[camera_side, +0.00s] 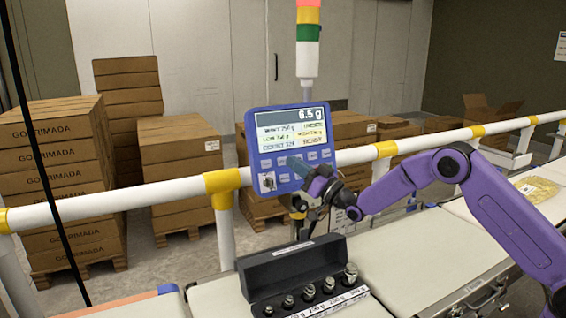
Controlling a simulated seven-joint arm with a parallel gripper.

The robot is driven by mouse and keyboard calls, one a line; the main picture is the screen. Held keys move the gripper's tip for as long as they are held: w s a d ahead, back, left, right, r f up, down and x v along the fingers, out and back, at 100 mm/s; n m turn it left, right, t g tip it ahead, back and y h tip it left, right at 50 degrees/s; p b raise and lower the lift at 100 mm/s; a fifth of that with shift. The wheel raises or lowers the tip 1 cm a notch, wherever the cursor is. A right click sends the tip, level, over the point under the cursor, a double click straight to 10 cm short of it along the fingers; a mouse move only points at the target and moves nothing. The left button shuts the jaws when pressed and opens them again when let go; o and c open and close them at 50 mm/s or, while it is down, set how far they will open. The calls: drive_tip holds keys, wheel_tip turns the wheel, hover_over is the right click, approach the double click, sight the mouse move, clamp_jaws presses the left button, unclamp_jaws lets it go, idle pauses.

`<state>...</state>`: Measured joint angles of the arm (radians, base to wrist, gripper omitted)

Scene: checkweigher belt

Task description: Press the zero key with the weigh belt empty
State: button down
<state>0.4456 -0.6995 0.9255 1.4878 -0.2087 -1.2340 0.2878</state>
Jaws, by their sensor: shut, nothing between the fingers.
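The blue control panel (256,150) stands on the white rail and faces the camera. Its display (293,115) reads 6.5 g. Small keys (285,179) sit below the screen; their labels are too small to read, so I cannot tell which is the zero key. My gripper (296,165) is shut and empty, at the lower right of the panel, its tips over the key area. I cannot tell whether they touch a key. The pale belt (415,255) shows no product on its bare middle. An open black case (290,262) of metal weights is at its left front.
A yellowish clear bag (537,189) lies on the belt at the far right. The white rail (130,202) with yellow joints runs behind the belts. A signal light (308,40) rises behind the panel. Stacked cartons (55,150) stand beyond the rail.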

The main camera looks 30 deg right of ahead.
drive_tip(key=shift+w+f, duration=0.2)
drive_tip(key=shift+w, duration=0.35)
drive_tip(key=shift+w+f, duration=0.15)
drive_tip(key=shift+w, duration=0.4)
drive_tip(key=shift+w, duration=0.1)
idle(1.2)
drive_tip(key=shift+w+f, duration=0.1)
drive_tip(key=shift+w, duration=0.2)
drive_tip(key=shift+w+f, duration=0.1)
drive_tip(key=shift+w, duration=0.3)
idle(0.7)
drive_tip(key=shift+s, duration=0.15)
drive_tip(key=shift+s+r, duration=0.25)
drive_tip(key=shift+s, duration=0.4)
idle(0.3)
drive_tip(key=shift+s+r, duration=0.2)
drive_tip(key=shift+s, duration=0.6)
drive_tip(key=shift+s+r, duration=0.25)
drive_tip(key=shift+s, duration=0.55)
drive_tip(key=shift+s+r, duration=0.2)
drive_tip(key=shift+s, duration=0.6)
